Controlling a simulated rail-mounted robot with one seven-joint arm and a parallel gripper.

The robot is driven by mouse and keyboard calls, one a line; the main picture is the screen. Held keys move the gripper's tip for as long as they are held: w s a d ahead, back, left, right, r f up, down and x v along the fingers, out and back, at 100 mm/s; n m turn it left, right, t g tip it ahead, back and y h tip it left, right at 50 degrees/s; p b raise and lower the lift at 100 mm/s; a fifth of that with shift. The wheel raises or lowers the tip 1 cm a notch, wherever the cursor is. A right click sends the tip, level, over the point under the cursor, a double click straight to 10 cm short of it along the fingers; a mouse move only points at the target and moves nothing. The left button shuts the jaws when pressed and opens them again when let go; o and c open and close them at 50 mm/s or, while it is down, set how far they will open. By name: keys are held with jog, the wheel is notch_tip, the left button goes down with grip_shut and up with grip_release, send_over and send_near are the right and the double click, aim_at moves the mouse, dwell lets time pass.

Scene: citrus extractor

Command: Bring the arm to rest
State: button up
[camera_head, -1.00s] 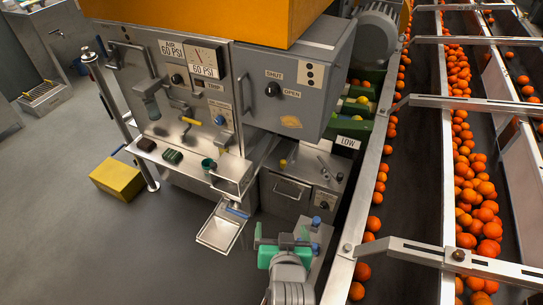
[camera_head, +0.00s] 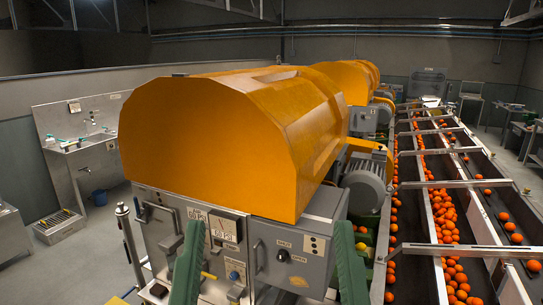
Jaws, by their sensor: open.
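My gripper (camera_head: 268,226) is close to the camera at the bottom of the view. Its two green fingers point up and stand wide apart, with nothing between them. The fingers overlap the front of the citrus extractor's panel in the picture. The rest of my arm is below the frame and hidden. The extractor's large orange hood (camera_head: 215,135) fills the middle of the view. Its grey control panel (camera_head: 165,225) is partly covered by the left finger. The grey box (camera_head: 290,255) marked SHUT and OPEN shows between the fingers.
Conveyor lanes with oranges (camera_head: 440,215) run along the right behind metal rails. A grey motor (camera_head: 365,183) sits beside the hood. Grey floor there is open.

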notch_tip(320, 180, up, 17)
jog(key=p, duration=1.3)
jog(key=shift+r, duration=0.2)
jog(key=shift+a, duration=0.1)
